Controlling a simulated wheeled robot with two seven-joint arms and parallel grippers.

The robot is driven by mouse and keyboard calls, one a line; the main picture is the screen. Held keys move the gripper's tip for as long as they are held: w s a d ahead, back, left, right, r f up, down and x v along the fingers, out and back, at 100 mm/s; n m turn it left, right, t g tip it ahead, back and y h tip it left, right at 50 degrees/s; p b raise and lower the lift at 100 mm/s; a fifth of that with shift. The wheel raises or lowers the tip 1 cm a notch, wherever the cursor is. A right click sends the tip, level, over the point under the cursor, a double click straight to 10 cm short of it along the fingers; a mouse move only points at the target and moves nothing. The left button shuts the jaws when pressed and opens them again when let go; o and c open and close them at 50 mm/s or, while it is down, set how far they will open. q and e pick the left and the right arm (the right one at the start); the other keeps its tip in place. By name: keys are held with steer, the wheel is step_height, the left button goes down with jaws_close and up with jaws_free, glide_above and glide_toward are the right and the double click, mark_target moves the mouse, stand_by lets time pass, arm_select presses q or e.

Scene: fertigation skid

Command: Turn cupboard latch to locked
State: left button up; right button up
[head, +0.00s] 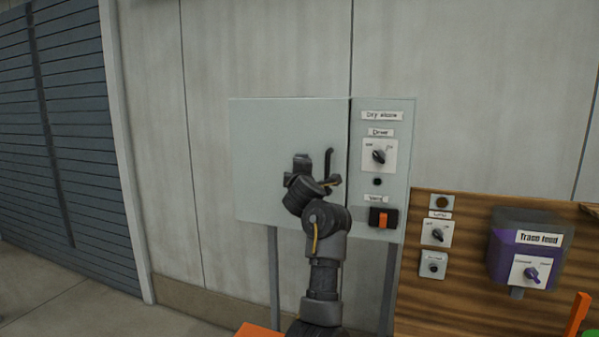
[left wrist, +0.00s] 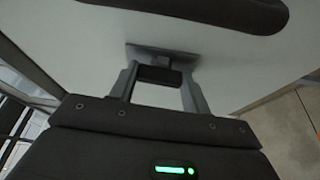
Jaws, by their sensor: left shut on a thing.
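A dark upright bar handle (head: 328,160) sticks out near the door's right side. My left gripper (head: 303,165) is at the door, just left of that handle, and hides the latch in the head view. In the left wrist view my left gripper (left wrist: 160,70) is shut on a small dark latch knob (left wrist: 160,76) in front of a grey plate on the pale door. The latch's angle is hard to tell. My right gripper is not in view.
Right of the door, a panel carries a rotary switch (head: 379,156) and an orange rocker switch (head: 384,218). A wooden board (head: 460,295) with small controls and a purple "Trace feed" box (head: 520,250) stand further right. A slatted shutter (head: 70,150) is at the left.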

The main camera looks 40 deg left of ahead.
arm_select(q)
steer(key=shift+n, duration=0.6)
steer(key=o, duration=1)
steer(key=shift+s, duration=0.1)
steer(key=b+v, duration=0.2)
steer(key=v, duration=0.8)
steer(key=shift+s+d+r+b, duration=0.2)
steer(key=shift+s+r+b, duration=0.05)
steer(key=shift+b, duration=0.1)
